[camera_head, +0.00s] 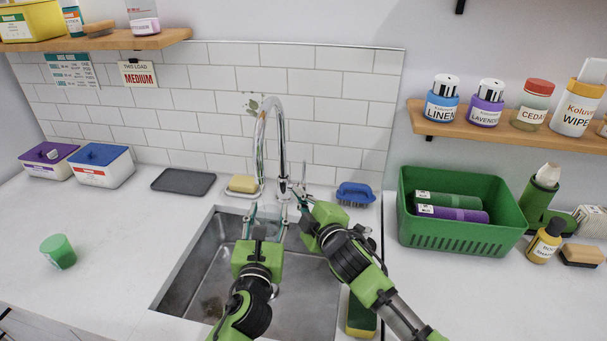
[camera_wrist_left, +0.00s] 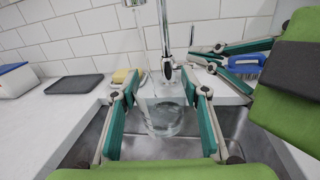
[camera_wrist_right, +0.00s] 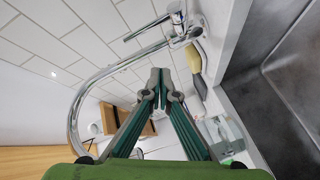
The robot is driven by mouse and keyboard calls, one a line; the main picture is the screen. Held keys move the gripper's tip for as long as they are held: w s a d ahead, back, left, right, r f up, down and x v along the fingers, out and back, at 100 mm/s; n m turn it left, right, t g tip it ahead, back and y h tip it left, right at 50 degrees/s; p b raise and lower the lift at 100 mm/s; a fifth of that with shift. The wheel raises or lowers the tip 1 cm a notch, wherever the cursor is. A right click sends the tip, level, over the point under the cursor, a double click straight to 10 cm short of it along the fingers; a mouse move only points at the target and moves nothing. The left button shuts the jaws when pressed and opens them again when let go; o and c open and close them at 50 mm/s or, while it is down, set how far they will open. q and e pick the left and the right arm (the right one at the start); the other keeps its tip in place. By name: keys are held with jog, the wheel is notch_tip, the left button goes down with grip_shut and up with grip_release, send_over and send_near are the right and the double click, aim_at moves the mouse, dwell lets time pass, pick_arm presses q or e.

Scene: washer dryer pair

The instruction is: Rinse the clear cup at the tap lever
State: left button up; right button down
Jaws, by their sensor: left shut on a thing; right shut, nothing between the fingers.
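The clear cup (camera_wrist_left: 165,118) is between the fingers of my left gripper (camera_wrist_left: 160,92), which is shut on it over the sink (camera_head: 187,275). In the head view my left gripper (camera_head: 267,212) hides most of the cup. The cup's outline is faint, and I cannot tell whether water is in it. The chrome tap (camera_head: 282,130) arches above it, with its spout near the cup. The thin tap lever (camera_wrist_right: 146,27) stands up beside the tap's base. My right gripper (camera_wrist_right: 160,78) is shut and empty, with its tips close to the tap's base and apart from the lever.
Behind the sink are a yellow soap bar (camera_head: 243,184) and a blue brush (camera_head: 355,193). A green crate (camera_head: 460,236) stands to the right. A green cup (camera_head: 58,252) and a grey tray (camera_head: 184,181) are on the left counter. A sponge (camera_head: 361,316) is at the sink's right edge.

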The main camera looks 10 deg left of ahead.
aim_at(304, 167)
notch_tip(304, 167, up, 4)
jog(key=s+d+f+n+t+h, duration=0.15)
jog(key=n+h, duration=0.45)
jog(key=n, duration=1.3)
jog(key=shift+r+x, duration=0.2)
jog(key=shift+x, duration=1.35)
jog(key=shift+r+x, duration=0.15)
jog(key=shift+x, duration=1.35)
jog(key=shift+r+x, duration=0.2)
jog(key=shift+x, duration=1.35)
jog(key=shift+w, duration=0.1)
jog(key=shift+w, duration=0.1)
